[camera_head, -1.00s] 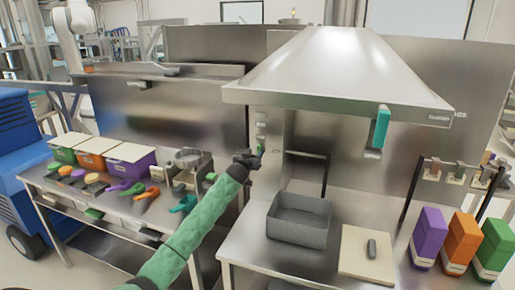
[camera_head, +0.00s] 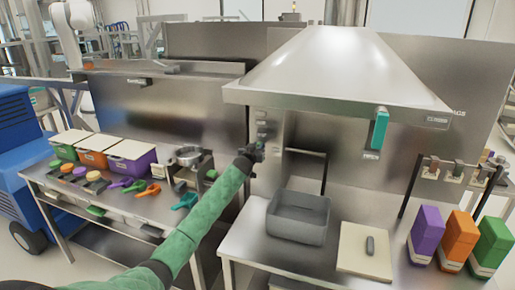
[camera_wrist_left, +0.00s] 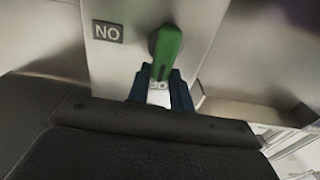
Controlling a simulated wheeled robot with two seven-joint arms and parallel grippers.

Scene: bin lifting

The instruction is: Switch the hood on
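The large metal hood (camera_head: 330,70) hangs over the right counter. A column under its left side carries small switches and labels. In the left wrist view a green lever (camera_wrist_left: 166,48) stands on a pale panel, tilted slightly, beside a dark label reading "NO" (camera_wrist_left: 108,32). My left gripper (camera_head: 258,150) is up at this column. In the left wrist view its dark blue fingers (camera_wrist_left: 160,84) stand on either side of the lever's lower end; whether they touch it I cannot tell. A white label shows between them. My right gripper is not in view.
A teal handle (camera_head: 380,130) hangs at the hood's front edge. A grey bin (camera_head: 298,218) and a pale board (camera_head: 365,252) lie on the right counter. Purple, orange and green boxes (camera_head: 460,236) stand at right. The left table (camera_head: 130,205) holds coloured bins and utensils.

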